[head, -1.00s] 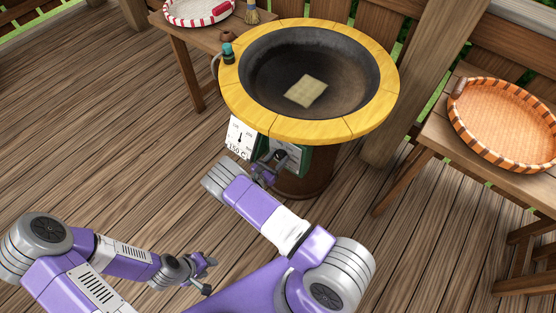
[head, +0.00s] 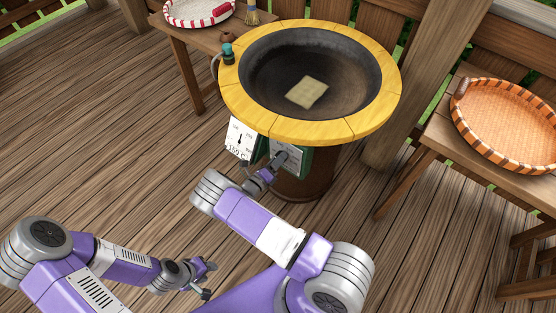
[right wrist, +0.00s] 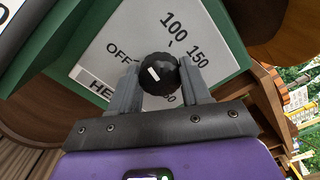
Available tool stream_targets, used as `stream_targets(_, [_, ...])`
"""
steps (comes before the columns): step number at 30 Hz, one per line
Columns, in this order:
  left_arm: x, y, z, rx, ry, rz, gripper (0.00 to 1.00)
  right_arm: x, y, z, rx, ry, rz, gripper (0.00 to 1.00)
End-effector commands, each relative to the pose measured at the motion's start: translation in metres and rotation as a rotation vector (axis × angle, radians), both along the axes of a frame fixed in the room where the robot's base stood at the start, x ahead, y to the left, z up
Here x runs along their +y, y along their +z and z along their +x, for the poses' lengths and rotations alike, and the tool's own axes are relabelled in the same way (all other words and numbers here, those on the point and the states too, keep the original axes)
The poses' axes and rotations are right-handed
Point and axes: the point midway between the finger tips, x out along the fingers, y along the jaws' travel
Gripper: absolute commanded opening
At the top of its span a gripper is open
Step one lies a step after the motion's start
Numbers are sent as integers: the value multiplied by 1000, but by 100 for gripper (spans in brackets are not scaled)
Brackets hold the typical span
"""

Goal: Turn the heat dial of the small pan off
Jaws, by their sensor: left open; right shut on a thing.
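The pan (head: 262,72) is a dark round bowl with a wide yellow rim. A green control box with a pale face (head: 289,154) hangs below its near rim. In the right wrist view the black heat dial (right wrist: 160,82) has a white mark on its left half, on the side of the printed OFF. My right gripper (head: 271,169) is at the box. In the right wrist view its fingers (right wrist: 160,88) stand on both sides of the dial, shut on it. My left gripper (head: 209,280) is open and empty, low over the floor.
A white gauge card (head: 240,138) with a needle hangs left of the box. A pale square piece (head: 307,92) lies in the pan. A table at right holds an orange woven tray (head: 510,125); one at the back holds a red-and-white tray (head: 198,20). The deck is clear.

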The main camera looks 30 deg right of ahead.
Motion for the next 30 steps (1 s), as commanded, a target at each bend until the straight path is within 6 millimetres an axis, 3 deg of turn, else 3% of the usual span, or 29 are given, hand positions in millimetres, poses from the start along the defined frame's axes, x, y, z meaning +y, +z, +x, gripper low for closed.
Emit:
stream_targets(18, [0, -3, 0, 0, 0, 0, 43, 1, -3, -2, 526, -1, -212, 17])
stream_targets(30, [0, -4, 0, 0, 0, 0, 43, 1, -3, -2, 728, -1, -296, 17])
